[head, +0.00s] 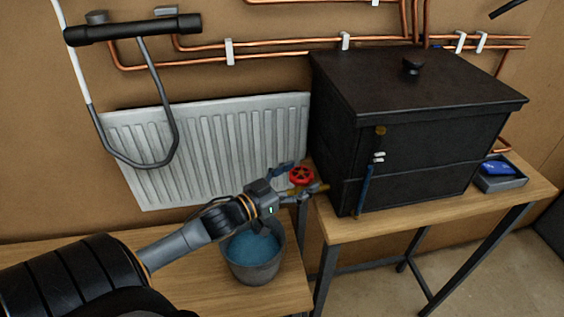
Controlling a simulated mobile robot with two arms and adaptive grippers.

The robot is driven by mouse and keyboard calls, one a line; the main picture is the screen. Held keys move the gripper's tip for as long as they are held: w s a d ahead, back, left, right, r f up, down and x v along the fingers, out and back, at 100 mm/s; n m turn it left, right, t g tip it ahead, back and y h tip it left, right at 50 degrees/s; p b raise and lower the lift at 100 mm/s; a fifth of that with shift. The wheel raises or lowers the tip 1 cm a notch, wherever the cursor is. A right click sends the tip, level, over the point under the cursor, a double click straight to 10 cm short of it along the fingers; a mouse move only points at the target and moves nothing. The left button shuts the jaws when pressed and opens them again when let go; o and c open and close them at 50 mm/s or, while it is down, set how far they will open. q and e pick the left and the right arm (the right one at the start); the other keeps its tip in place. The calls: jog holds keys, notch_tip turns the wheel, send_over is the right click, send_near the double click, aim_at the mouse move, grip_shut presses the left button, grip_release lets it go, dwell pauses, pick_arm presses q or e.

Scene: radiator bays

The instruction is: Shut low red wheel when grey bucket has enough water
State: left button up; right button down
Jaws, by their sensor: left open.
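The low red wheel (302,175) is at the lower right of the white radiator, just left of the black box. The grey bucket (256,270) stands on the wooden bench below it, with blue water (250,247) inside; my arm hides part of its rim. My left gripper (300,190) reaches over the bucket, open, with its fingers close by the wheel. Whether they touch the wheel, I cannot tell. My right gripper is not in view.
The white radiator (215,145) hangs on the wall behind. A black box (420,150) stands on a wooden table (340,226), with a grey tray (512,182) holding a blue item at its right. Copper pipes (270,43) run above.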

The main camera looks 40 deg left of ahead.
pick_arm(q)
jog(key=v, duration=1.1)
jog(key=shift+s+f, duration=0.1)
jog(key=shift+f, duration=0.05)
